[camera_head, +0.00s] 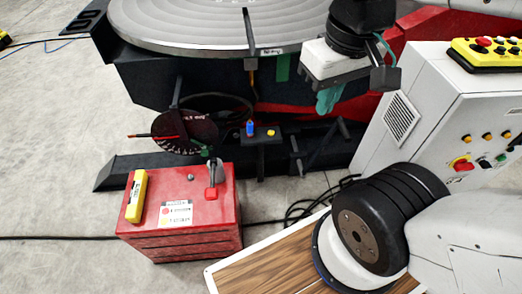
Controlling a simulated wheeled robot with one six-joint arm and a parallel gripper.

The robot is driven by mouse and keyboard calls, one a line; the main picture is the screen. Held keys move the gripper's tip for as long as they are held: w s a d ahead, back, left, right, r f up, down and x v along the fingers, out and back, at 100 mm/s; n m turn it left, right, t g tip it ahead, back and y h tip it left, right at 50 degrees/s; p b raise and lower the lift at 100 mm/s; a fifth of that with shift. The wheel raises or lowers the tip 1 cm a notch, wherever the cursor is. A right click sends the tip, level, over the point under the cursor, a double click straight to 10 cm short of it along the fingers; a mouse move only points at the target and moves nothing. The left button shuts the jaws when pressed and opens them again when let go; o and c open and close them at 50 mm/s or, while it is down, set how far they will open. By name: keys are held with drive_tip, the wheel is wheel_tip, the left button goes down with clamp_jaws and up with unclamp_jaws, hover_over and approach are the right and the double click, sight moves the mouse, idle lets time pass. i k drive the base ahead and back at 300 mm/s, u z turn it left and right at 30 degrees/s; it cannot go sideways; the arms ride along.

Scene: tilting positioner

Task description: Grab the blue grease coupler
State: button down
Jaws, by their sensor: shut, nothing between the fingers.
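The blue grease coupler (250,128) is a small upright blue piece. It stands at the left of a small dark shelf (262,141) on the front of the positioner's base. My gripper (384,79) is up and to the right of it, beside the positioner's large round table. The gripper has a white body and dark fingers. It is shut and empty, well apart from the coupler. The fingertips are small and partly hard to make out.
A small yellow piece (271,132) sits just right of the coupler. A dark disc (190,132) is to the left. A red tool cabinet (180,228) stands in front, with a yellow tool (137,196) on top. A control cabinet (415,115) is at right.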

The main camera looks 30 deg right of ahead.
sight(250, 124)
drive_tip(key=u, duration=1.95)
drive_tip(key=k, duration=0.85)
drive_tip(key=z, duration=0.95)
drive_tip(key=i, duration=0.95)
